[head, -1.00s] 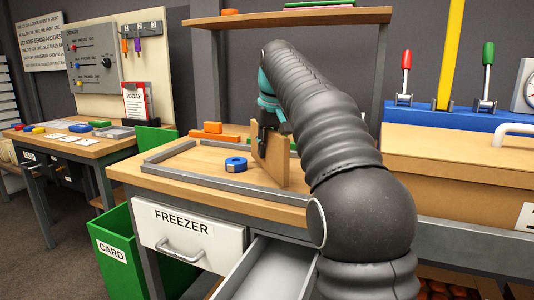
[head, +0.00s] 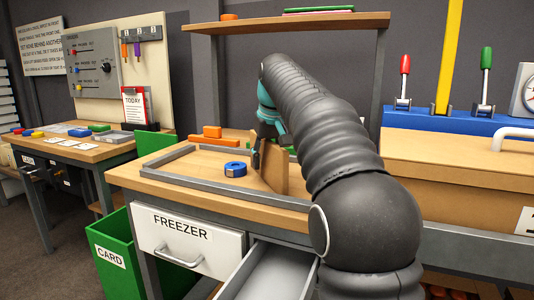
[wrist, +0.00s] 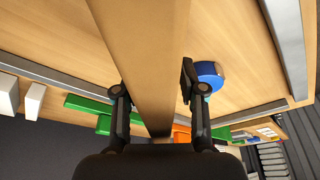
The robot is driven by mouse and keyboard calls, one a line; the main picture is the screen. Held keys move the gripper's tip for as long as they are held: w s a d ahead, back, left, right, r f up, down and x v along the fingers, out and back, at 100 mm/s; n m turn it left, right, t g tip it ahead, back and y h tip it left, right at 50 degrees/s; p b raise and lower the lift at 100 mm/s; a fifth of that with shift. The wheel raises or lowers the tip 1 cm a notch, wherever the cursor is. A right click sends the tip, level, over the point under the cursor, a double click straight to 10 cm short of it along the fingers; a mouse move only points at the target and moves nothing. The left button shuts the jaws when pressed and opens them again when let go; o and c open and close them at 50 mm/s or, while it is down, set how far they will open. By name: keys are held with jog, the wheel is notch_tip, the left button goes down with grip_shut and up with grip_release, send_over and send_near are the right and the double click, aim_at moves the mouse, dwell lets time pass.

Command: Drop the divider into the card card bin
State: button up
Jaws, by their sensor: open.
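The divider, a flat tan board (head: 274,172), stands upright on the wooden bench (head: 215,205). In the wrist view the divider (wrist: 145,60) runs between the two fingers of my gripper (wrist: 153,90). The fingers are spread on either side of it, with a visible gap at the right finger. In the head view my gripper (head: 260,146) is at the divider's upper left end, partly hidden by my arm. The green card bin (head: 127,236), labelled CARD, stands on the floor left of the bench. Its inside is mostly hidden.
A blue tape roll (head: 235,169) lies left of the divider, also near the right finger in the wrist view (wrist: 209,74). Grey rails edge the bench. Orange blocks (head: 212,133) sit behind. An open drawer (head: 268,270) juts out below, beside the FREEZER drawer (head: 188,242).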

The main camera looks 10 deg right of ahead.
aim_at(271, 142)
jog(key=v, duration=1.1)
jog(key=shift+r, duration=0.25)
jog(key=shift+o, duration=0.5)
jog(key=shift+s+r, duration=0.25)
jog(key=shift+r, duration=0.25)
jog(key=shift+t, duration=0.5)
jog(key=x, duration=0.5)
jog(key=shift+d+f, duration=0.3)
jog(key=shift+d, duration=0.05)
jog(key=shift+w+a+x, duration=0.1)
jog(key=shift+a+x, duration=0.1)
jog(key=shift+x, duration=1.1)
jog(key=shift+w+a+x, duration=0.15)
jog(key=shift+a+x, duration=0.05)
jog(key=shift+x, duration=1.15)
jog(key=shift+r, duration=0.1)
grip_shut()
